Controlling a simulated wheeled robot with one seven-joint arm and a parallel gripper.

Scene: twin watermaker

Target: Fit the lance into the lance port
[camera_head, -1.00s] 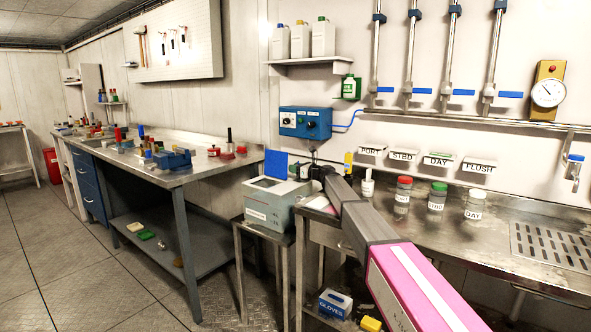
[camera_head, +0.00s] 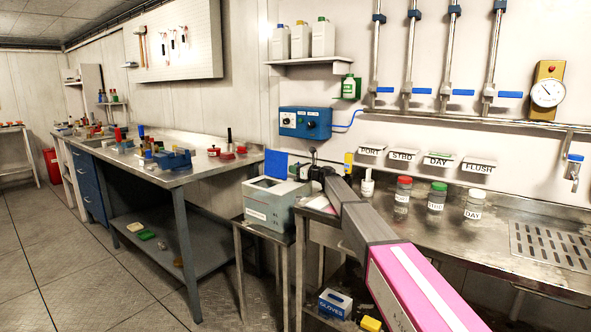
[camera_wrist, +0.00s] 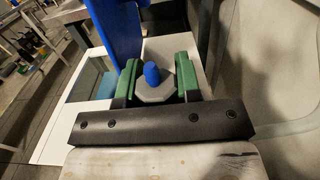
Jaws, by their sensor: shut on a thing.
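My gripper (camera_wrist: 158,84) has green finger pads and is shut on a grey faceted piece with a rounded blue tip, seemingly the lance (camera_wrist: 152,74). Most of its length is hidden in the wrist view. In the head view my gripper (camera_head: 317,173) is small and dark, at the right edge of the grey-white box unit (camera_head: 268,213). A blue upright panel (camera_head: 276,164) stands at the back of that unit and also shows close to my gripper in the wrist view (camera_wrist: 117,25). I cannot make out the lance port, nor whether the lance touches anything.
The box unit stands on a small metal stand between the long workbench (camera_head: 222,164) and the steel counter (camera_head: 400,222). Labelled jars, including a red-capped jar (camera_head: 403,194), stand on the counter right of my arm. A blue control box (camera_head: 305,123) hangs on the wall behind.

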